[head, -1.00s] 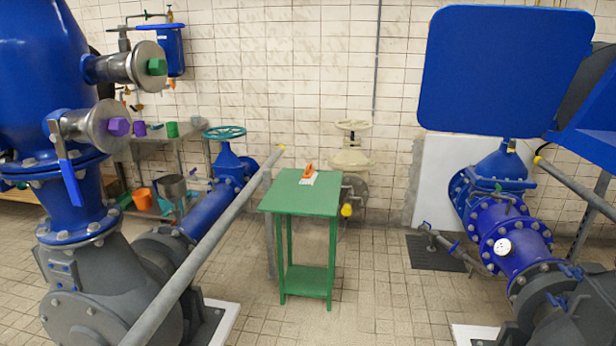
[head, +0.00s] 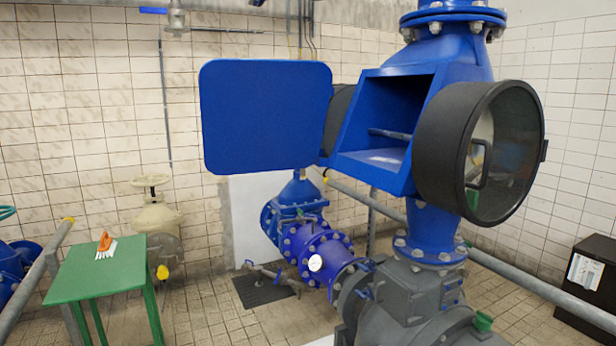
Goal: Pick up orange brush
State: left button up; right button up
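The orange brush (head: 104,241) lies on top of the green table (head: 75,284) at the lower left of the head view. It has an orange handle and pale bristles that spread over the table top. Nothing touches it except the table. Neither of my grippers is in view.
A grey rail (head: 37,277) runs beside the table on its left. A cream valve (head: 156,222) stands behind it. Large blue pipework (head: 431,112) with an open round cover (head: 480,152) fills the right side. A black cabinet (head: 590,283) stands at the far right. Tiled floor lies right of the table.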

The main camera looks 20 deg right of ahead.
aim_at(107, 246)
jog(key=i+j, duration=0.15)
jog(key=i, duration=0.35)
jog(key=i+j+z, duration=0.1)
jog(key=i, duration=0.4)
